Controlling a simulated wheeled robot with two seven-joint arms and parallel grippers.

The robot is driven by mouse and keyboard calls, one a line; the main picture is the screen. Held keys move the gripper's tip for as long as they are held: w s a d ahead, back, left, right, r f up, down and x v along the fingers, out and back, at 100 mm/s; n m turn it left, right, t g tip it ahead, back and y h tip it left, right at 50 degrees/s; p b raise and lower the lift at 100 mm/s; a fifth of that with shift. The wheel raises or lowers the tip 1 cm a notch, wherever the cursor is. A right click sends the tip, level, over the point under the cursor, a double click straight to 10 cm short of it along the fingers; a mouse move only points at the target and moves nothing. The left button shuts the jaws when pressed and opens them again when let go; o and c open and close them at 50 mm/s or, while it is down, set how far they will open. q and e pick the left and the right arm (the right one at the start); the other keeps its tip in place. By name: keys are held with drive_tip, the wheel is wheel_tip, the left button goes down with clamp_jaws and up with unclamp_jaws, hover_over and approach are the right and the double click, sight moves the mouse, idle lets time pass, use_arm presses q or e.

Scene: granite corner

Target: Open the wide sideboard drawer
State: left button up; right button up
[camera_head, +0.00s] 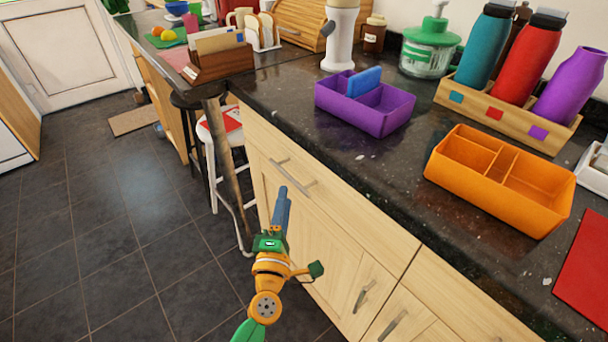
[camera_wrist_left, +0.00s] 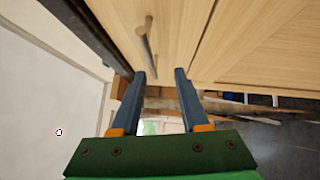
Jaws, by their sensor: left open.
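The wide drawer (camera_head: 325,195) is the top front of the pale wood sideboard, just under the dark counter edge, and looks flush. Its bar handle (camera_head: 293,172) shows just above my left fingertips in the head view. My left gripper (camera_head: 283,192) hangs in front of the sideboard with blue-grey fingers pointing toward the drawer. In the left wrist view the gripper (camera_wrist_left: 160,74) is open and empty. There the handle (camera_wrist_left: 146,40) lies ahead of the fingertips, with no visible contact. My right gripper is in neither view.
Lower doors have handles (camera_head: 363,296). The dark counter (camera_head: 285,85) holds a purple bin (camera_head: 365,118), an orange bin (camera_head: 480,195) and a bottle rack (camera_head: 510,115). A white stool (camera_head: 215,150) stands beyond the sideboard's far end. The tiled floor (camera_head: 110,240) at left is clear.

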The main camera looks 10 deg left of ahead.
sight(289, 175)
use_arm(q)
drive_tip(key=w, duration=0.2)
drive_tip(key=w+r, duration=0.1)
drive_tip(key=w, duration=0.1)
drive_tip(key=w+r, duration=0.1)
drive_tip(key=shift+w+a, duration=0.2)
drive_tip(key=shift+w, duration=0.2)
drive_tip(key=shift+w+a, duration=0.1)
drive_tip(key=shift+w, duration=0.15)
drive_tip(key=shift+r, duration=0.1)
clamp_jaws()
idle(0.7)
